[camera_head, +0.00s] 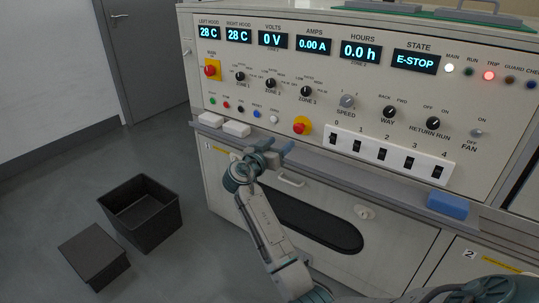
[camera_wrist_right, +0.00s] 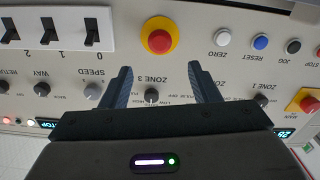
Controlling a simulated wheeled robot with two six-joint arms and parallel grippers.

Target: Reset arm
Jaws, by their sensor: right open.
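The control panel (camera_head: 330,75) fills the upper head view; its state display (camera_head: 415,63) reads E-STOP. A red mushroom button on a yellow base (camera_head: 302,125) sits low on the panel. It shows upside down in the right wrist view (camera_wrist_right: 160,38), just beyond my fingertips. A blue button labelled RESET (camera_wrist_right: 261,41) lies right of it there, beside the white ZERO button (camera_wrist_right: 223,37). The blue button (camera_head: 257,113) also shows in the head view. My right gripper (camera_head: 277,146) is open and empty, below the red button and apart from it. My left gripper is out of view.
A second red-yellow button (camera_head: 211,69) is at upper left. The TRIP lamp (camera_head: 488,75) glows red. A black bin (camera_head: 140,212) and dark box (camera_head: 95,255) stand on the floor.

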